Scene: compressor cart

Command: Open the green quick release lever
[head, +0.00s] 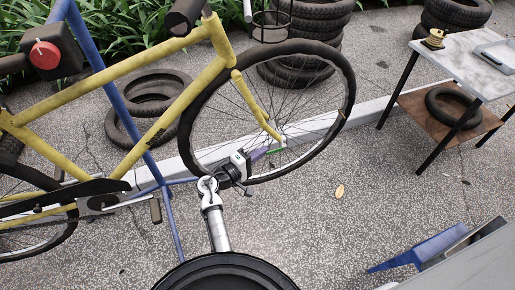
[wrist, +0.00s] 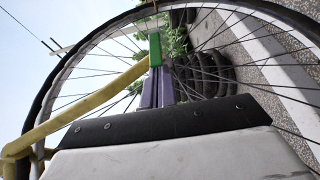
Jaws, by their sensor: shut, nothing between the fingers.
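The green quick release lever (head: 275,150) is small and sits at the hub of the front wheel (head: 345,115), at the lower end of the yellow fork. It also shows in the wrist view (wrist: 155,49), upright in that picture, right at the fingertips. My gripper (head: 263,153) has purple fingers that are shut with nothing between them. The fingers point right at the lever in the head view. In the wrist view the gripper (wrist: 155,82) partly overlaps the lever's lower end. I cannot tell whether they touch.
The yellow bicycle frame (head: 165,125) hangs on a blue stand (head: 118,98). Wheel spokes surround the lever closely. Stacked tires (head: 305,72) stand behind the wheel. A table (head: 465,58) is at the upper right. The paved ground right of the wheel is mostly clear.

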